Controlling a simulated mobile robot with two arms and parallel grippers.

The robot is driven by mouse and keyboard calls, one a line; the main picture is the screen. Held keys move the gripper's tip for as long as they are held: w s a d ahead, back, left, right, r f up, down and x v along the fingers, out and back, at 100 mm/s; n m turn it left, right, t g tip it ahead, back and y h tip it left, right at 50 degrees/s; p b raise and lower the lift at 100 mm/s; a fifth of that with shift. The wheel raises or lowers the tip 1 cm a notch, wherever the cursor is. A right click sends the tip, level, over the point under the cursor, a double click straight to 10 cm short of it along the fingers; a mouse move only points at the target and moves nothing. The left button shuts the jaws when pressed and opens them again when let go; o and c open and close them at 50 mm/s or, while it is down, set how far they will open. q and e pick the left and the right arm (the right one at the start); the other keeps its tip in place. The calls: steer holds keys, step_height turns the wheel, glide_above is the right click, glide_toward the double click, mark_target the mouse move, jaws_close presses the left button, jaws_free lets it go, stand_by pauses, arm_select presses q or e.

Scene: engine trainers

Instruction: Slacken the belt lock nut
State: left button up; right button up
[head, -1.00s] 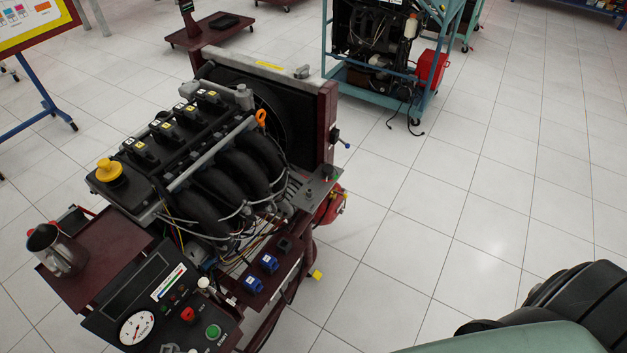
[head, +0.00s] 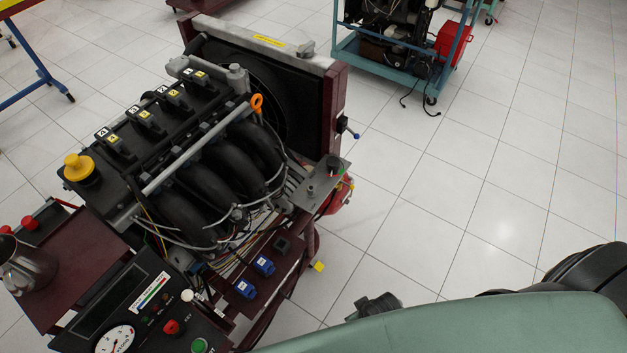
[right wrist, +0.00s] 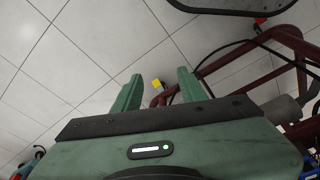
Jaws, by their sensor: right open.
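The engine trainer (head: 190,150) stands at left and centre in the head view, its black intake pipes facing right and its radiator (head: 300,85) behind. I cannot make out the belt lock nut in either view. My right gripper (right wrist: 160,90) is open and empty in the right wrist view, its two green fingers apart above the floor. A dark red frame tube (right wrist: 225,65) lies beyond its right finger, and a small yellow cap (right wrist: 157,85) shows behind the gap. My green right arm (head: 460,325) fills the lower right of the head view. My left gripper is not in view.
A blue-framed trainer (head: 400,60) stands at the back. The tiled floor to the right is clear.

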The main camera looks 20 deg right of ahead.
steer(key=w+a+r+y+b, duration=0.1)
steer(key=w+a+r, duration=0.15)
steer(key=r, duration=0.25)
steer(key=w+a+r+m+t+b, duration=0.1)
steer(key=w+a+r, duration=0.15)
steer(key=r, duration=0.35)
steer(key=w+a+r+y+b, duration=0.1)
steer(key=w+r, duration=0.3)
steer(key=r, duration=0.1)
steer(key=w+a+r+m+y, duration=0.2)
steer(key=w+a+r, duration=0.25)
steer(key=a, duration=0.45)
step_height(320, 180, up, 6)
steer(key=m+g+h, duration=0.3)
steer(key=m+h, duration=0.1)
steer(key=m, duration=1.1)
glide_above(311, 188)
steer(key=shift+a+f, duration=0.1)
steer(key=shift+f, duration=0.1)
steer(key=shift+m, duration=0.3)
step_height(311, 188, down, 8)
steer(key=shift+r, duration=0.25)
